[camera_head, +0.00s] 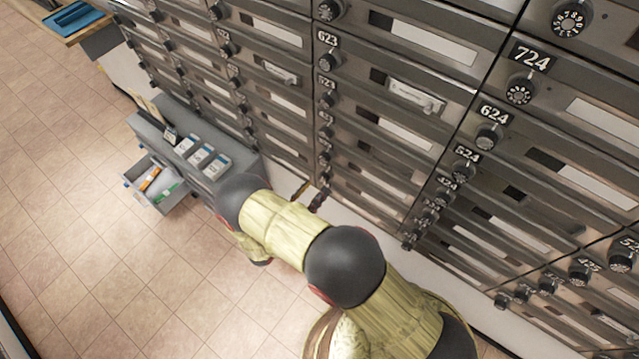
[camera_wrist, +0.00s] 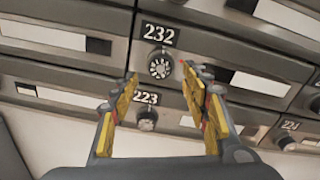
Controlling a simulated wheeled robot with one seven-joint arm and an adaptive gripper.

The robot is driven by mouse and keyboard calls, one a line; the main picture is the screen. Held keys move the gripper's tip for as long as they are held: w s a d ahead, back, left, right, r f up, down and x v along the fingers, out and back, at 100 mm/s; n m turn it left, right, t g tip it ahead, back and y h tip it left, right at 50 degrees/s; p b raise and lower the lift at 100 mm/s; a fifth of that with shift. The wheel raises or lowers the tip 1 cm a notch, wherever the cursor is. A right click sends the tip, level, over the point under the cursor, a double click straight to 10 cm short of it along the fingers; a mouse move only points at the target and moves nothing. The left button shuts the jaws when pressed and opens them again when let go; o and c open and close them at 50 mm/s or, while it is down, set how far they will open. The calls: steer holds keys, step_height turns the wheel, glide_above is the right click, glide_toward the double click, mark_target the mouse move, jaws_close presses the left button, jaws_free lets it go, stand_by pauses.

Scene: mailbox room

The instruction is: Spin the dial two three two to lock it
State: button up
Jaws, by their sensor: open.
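The dial of box 223 (camera_wrist: 147,120) sits below, between my fingers in the wrist view. A grey cabinet (camera_head: 160,135) with an open drawer (camera_head: 172,200) stands left of my arm, with small boxes (camera_head: 203,157) on top. The tiled floor (camera_head: 70,220) is clear at left.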

mark_target(323, 180)
steer(key=shift+x, duration=2.05)
steer(key=shift+c, duration=0.2)
steer(key=c, duration=1.1)
